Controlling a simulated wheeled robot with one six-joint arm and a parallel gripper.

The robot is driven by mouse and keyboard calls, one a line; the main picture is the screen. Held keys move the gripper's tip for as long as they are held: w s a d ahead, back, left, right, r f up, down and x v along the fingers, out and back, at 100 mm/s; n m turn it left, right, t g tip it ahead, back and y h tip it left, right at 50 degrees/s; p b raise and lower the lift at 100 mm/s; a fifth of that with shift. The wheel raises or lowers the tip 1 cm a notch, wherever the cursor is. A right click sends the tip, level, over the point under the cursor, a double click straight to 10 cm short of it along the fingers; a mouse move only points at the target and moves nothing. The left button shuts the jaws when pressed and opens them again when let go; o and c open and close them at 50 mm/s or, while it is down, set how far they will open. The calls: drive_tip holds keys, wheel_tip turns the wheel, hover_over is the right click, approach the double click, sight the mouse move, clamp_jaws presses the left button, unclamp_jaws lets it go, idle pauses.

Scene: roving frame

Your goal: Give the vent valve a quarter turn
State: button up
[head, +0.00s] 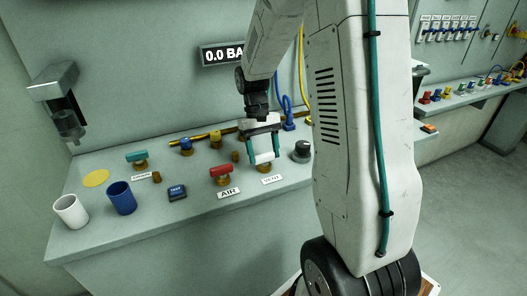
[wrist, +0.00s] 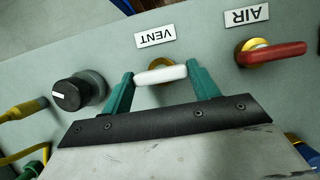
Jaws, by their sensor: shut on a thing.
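The vent valve has a white bar handle (head: 264,157) on a brass base, behind the VENT label (head: 271,179). In the wrist view the white handle (wrist: 161,75) lies roughly crosswise, with the VENT label (wrist: 155,37) beyond it. My gripper (head: 263,150) points down over the valve. Its two green fingers (wrist: 160,82) stand at the two ends of the handle and are shut on it. The brass base is partly hidden beneath the handle.
The red-handled AIR valve (head: 221,172) stands close to the left of the vent valve, and a dark knob (head: 301,151) close to the right. A teal-handled valve (head: 137,157), a blue cup (head: 121,198) and a white cup (head: 71,211) are farther left. A display (head: 224,54) reads 0.0.

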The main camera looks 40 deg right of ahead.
drive_tip(key=shift+w, duration=0.1)
drive_tip(key=o, duration=1)
drive_tip(key=v, duration=0.7)
drive_tip(key=shift+w+d+r, duration=0.1)
drive_tip(key=shift+d+r, duration=0.05)
drive_tip(key=shift+r, duration=0.2)
